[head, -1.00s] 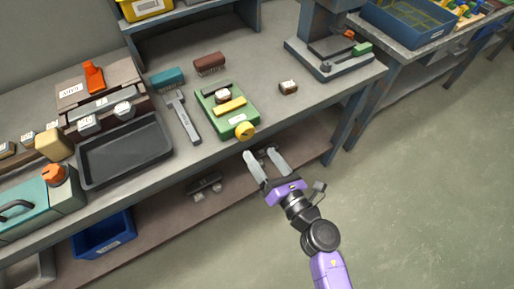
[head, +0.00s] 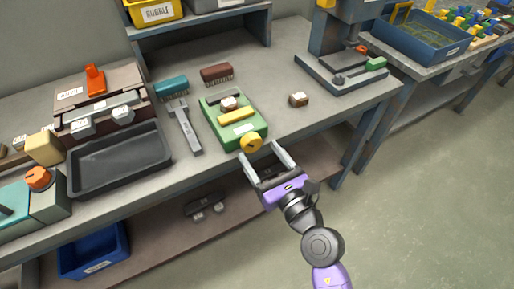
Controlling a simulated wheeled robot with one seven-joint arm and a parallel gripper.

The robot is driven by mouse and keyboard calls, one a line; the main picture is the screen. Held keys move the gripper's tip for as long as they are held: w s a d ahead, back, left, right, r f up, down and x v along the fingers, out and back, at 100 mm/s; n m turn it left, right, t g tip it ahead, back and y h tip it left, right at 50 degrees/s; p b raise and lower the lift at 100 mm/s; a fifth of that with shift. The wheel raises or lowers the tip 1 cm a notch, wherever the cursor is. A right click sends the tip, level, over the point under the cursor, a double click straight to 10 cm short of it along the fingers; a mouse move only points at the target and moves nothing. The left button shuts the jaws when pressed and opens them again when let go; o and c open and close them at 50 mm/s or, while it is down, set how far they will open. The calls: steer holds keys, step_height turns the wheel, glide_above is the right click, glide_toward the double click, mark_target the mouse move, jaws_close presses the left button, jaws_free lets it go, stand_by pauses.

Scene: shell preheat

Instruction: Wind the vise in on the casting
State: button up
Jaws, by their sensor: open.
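The green vise (head: 219,106) lies on the bench with a yellow jaw bar (head: 237,117) across it and a round yellow knob (head: 251,142) at its front end, by the bench edge. A small brown block with a white top (head: 228,103), seemingly the casting, sits in the vise behind the yellow bar. My gripper (head: 263,157) is open and empty at the bench's front edge. Its two fingers point toward the vise, one on each side of the knob in the picture. I cannot tell whether either finger touches the knob.
A hammer-like tool (head: 184,124) lies left of the vise, and a dark tray (head: 119,160) further left. Two brushes, teal (head: 171,87) and brown (head: 217,74), lie behind. Another small brown block (head: 298,99) sits to the right, before a drill-press-like machine (head: 340,70). Floor at right is clear.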

steer(key=shift+x, duration=1.2)
steer(key=c, duration=1.4)
steer(key=shift+o, duration=0.2)
steer(key=shift+m+p, duration=0.3)
steer(key=shift+p, duration=0.15)
steer(key=shift+r+m+p, duration=0.15)
steer(key=shift+m+p, duration=0.75)
steer(key=shift+p, duration=0.1)
steer(key=shift+d+f+m+p, duration=0.1)
steer(key=shift+m+p, duration=0.8)
steer(key=shift+m, duration=0.4)
steer(key=shift+d+f+m+p, duration=0.1)
steer(key=shift+m+p, duration=0.75)
steer(key=shift+m, duration=0.45)
